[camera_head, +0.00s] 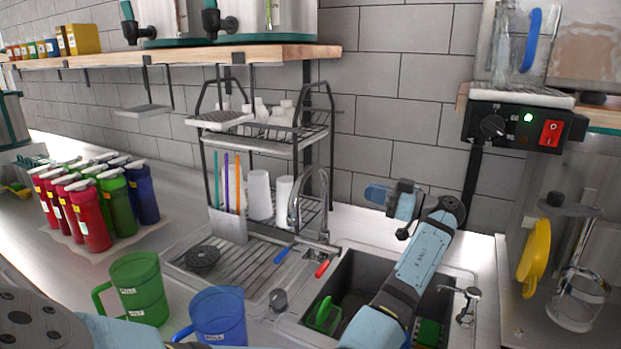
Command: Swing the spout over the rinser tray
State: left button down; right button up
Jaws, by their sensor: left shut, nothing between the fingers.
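The chrome gooseneck spout (325,192) rises behind the sink, beside the wire rack. Its arch bends to the left, and its tip hangs near the back right edge of the ribbed steel tray (262,272), which looks like the rinser tray. A blue lever (285,253) and a red lever (322,268) sit at the tap's base. My left gripper (378,194) is shut and empty, in the air to the right of the spout and apart from it. My left forearm crosses in front of the sink. My right gripper is not in view.
The dark sink (345,275) holds green things, partly hidden by my arm. A green mug (140,288) and a blue mug (218,315) stand in front of the tray. The wire rack (255,140) with white cups stands close left of the spout. A control box (520,126) hangs at right.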

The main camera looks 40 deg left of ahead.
aim_at(310, 175)
pick_arm(q)
jog(key=p+x, duration=0.1)
jog(key=x, duration=0.3)
jog(key=p+x, duration=0.2)
jog(key=x, duration=0.2)
jog(key=p+x, duration=0.2)
jog(key=x, duration=0.2)
jog(key=shift+s+a+r, duration=0.25)
jog(key=shift+s+r, duration=0.1)
jog(key=shift+s+a+f, duration=0.1)
jog(key=shift+s+a, duration=0.05)
jog(key=shift+a, duration=0.3)
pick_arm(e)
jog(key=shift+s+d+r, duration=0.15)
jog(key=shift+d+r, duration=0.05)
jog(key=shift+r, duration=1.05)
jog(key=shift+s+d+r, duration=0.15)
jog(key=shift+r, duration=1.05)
